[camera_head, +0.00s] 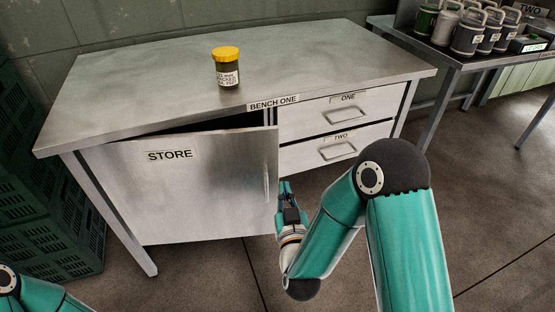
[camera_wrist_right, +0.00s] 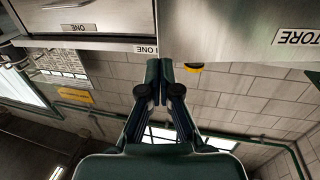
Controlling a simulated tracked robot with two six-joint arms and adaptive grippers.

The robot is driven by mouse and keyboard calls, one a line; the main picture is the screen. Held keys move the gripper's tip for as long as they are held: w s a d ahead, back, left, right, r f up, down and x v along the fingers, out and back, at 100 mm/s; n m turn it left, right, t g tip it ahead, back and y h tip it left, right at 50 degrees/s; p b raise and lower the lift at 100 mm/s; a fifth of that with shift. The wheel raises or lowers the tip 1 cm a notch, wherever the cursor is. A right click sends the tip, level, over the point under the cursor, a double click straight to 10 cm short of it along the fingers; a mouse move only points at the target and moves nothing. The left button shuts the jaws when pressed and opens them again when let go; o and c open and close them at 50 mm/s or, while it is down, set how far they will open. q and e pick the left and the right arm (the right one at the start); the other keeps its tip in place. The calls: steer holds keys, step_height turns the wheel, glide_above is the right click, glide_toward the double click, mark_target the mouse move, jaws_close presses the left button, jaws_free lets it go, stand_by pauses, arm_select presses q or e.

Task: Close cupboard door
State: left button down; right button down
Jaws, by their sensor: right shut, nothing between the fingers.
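The grey metal cupboard door (camera_head: 200,195), labelled STORE, is on the left half of the bench front. It is ajar: a dark gap shows along its top, and its right edge stands out from the front. A vertical handle (camera_head: 266,180) is near that edge. My right gripper (camera_head: 285,187) is just right of the door's free edge, low beside the handle; I cannot tell if it touches. In the right wrist view, the gripper (camera_wrist_right: 165,68) is shut and empty, with the door (camera_wrist_right: 235,30) beyond it, upside down. My left gripper is out of view.
Bench one (camera_head: 130,90) carries a yellow-lidded jar (camera_head: 227,68). Two shut drawers, the upper (camera_head: 335,113) and lower (camera_head: 335,147), are right of the door. Green crates (camera_head: 40,220) stand at left. Another table (camera_head: 455,60) with several canisters is at right. Floor in front is open.

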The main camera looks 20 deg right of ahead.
mark_target(277, 151)
steer(key=w, duration=0.4)
steer(key=w+d, duration=0.1)
steer(key=w, duration=0.3)
steer(key=w+d+p, duration=0.1)
steer(key=w, duration=0.3)
steer(key=shift+w+d, duration=0.15)
steer(key=shift+d, duration=0.1)
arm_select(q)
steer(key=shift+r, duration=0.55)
